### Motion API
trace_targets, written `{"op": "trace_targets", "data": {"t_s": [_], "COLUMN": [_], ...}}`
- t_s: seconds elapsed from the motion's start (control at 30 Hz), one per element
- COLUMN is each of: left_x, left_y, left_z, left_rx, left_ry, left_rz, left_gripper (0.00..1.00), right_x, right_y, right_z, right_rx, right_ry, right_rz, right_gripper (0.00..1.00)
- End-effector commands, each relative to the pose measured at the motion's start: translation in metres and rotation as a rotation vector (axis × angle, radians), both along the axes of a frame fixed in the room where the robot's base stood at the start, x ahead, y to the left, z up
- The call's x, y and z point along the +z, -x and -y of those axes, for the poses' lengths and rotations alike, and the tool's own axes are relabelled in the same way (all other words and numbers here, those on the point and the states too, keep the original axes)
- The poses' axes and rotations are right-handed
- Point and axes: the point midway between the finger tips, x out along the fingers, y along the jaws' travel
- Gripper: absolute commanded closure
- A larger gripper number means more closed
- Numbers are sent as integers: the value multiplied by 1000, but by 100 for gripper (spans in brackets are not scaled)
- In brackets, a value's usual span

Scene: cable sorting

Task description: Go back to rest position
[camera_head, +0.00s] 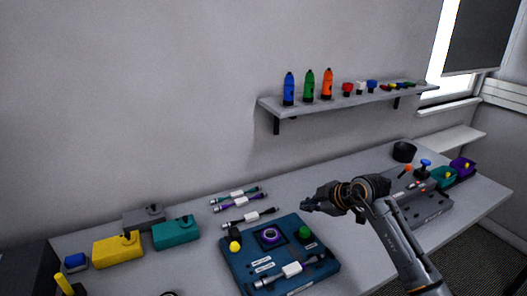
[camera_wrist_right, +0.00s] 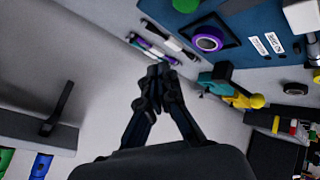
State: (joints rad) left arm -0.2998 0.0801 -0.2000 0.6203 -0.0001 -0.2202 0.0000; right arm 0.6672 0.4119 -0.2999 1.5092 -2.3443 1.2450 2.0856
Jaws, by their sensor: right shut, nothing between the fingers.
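My right gripper (camera_head: 309,204) is held above the table, over the back right edge of the blue board (camera_head: 237,276). Its fingers are together and empty, as the right wrist view also shows (camera_wrist_right: 161,76). A purple ring (camera_head: 270,238) sits in the dark square on the board. A white connector (camera_head: 292,269) with a dark cable lies at the board's front. Several cables (camera_head: 237,203) lie in a group behind the board. My left gripper is not in view.
Yellow (camera_head: 118,250), teal (camera_head: 176,233) and grey (camera_head: 143,217) boxes stand at the left. A wall shelf (camera_head: 345,104) holds bottles and small parts. A grey tray (camera_head: 424,210) and black cup (camera_head: 404,151) are at the right. Bare table lies right of the board.

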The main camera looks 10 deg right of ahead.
Motion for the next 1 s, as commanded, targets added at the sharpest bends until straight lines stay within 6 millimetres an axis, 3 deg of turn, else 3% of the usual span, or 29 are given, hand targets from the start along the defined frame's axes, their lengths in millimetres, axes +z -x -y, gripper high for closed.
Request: {"op": "trace_targets", "data": {"t_s": [0.17, 0.23, 0.33, 0.47, 0.6, 0.67, 0.77, 0.9, 1.0], "left_x": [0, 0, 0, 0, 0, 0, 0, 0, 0], "left_y": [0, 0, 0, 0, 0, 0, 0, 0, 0], "left_z": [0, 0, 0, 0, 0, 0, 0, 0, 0], "left_rx": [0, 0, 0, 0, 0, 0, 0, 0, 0], "left_ry": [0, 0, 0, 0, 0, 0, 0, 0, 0], "left_rz": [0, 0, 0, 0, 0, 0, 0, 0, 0], "left_gripper": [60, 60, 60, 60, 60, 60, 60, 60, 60], "right_x": [15, 34, 68, 106, 123, 120, 97, 37, -17], "right_y": [15, 27, 45, 67, 87, 95, 110, 143, 179], "right_z": [-57, -83, -103, -96, -55, -31, 9, 54, 71], "right_rx": [147, 199, 204, 85, -175, -315, -564, -894, -1078], "right_ry": [-171, -282, -450, -638, -772, -802, -811, -744, -651], "right_rz": [186, 316, 510, 723, 862, 882, 856, 688, 482], "right_gripper": [100, 100, 100, 100, 100, 100, 100, 100, 100]}}
